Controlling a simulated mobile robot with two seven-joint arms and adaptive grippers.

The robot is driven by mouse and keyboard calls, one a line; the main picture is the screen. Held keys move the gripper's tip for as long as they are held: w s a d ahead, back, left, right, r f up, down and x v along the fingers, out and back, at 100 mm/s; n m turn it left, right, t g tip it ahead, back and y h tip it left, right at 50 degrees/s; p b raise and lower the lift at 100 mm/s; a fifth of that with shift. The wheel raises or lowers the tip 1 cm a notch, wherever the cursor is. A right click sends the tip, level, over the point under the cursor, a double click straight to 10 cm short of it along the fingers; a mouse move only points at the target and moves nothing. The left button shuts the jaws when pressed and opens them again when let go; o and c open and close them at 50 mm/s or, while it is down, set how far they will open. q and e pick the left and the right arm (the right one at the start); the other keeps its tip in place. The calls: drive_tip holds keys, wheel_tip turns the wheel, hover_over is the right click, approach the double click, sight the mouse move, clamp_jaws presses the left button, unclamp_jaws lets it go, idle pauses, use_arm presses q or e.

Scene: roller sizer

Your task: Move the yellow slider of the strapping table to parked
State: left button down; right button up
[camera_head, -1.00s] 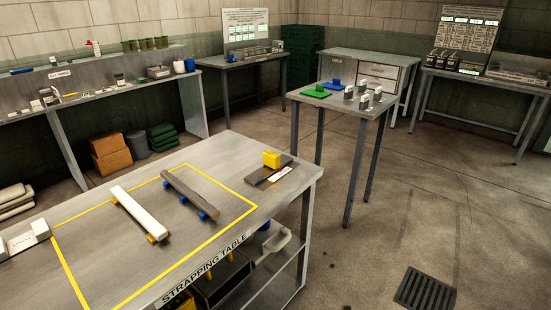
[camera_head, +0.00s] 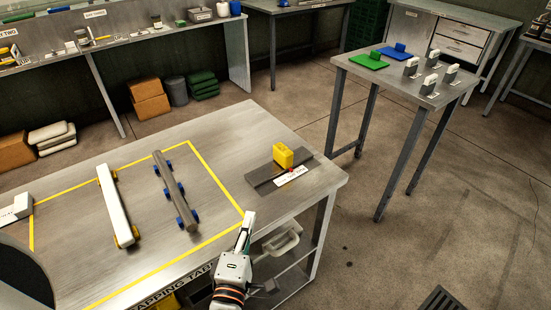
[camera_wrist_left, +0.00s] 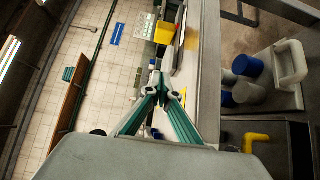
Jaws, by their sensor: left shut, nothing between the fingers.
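The yellow slider (camera_head: 283,155) is a small block on a dark grey track plate (camera_head: 260,176) near the far right corner of the strapping table (camera_head: 215,135). A white label (camera_head: 291,177) with a small red mark beside it lies along the track; its text is too small to read. My left gripper (camera_head: 250,214) is shut and empty above the table's front edge, nearer than the slider and apart from it. In the left wrist view the closed fingertips (camera_wrist_left: 159,72) point toward the yellow slider (camera_wrist_left: 165,32). My right gripper is not in view.
A white bar (camera_head: 113,205) and a grey bar (camera_head: 174,190) on small feet lie inside the yellow outline, left of my gripper. A bin (camera_head: 281,241) sits on the shelf below. A side table (camera_head: 400,75) with green and blue plates stands behind, right.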

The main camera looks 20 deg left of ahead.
use_arm(q)
drive_tip(key=w, duration=0.2)
drive_tip(key=shift+w+a+r, duration=0.2)
drive_tip(key=shift+w, duration=0.2)
drive_tip(key=p, duration=0.2)
approach(276, 154)
drive_tip(key=a, duration=0.2)
drive_tip(key=shift+a, duration=0.35)
drive_tip(key=w, duration=0.2)
drive_tip(key=w+d+b, duration=0.1)
drive_tip(key=w, duration=0.1)
drive_tip(key=shift+w+d+f, duration=0.1)
drive_tip(key=shift+w+d, duration=0.1)
drive_tip(key=shift+w, duration=0.15)
drive_tip(key=shift+w+d+b, duration=0.3)
drive_tip(key=shift+w+d, duration=0.05)
drive_tip(key=shift+w, duration=0.1)
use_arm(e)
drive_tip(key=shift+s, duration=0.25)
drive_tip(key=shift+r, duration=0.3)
use_arm(q)
drive_tip(key=shift+w, duration=0.1)
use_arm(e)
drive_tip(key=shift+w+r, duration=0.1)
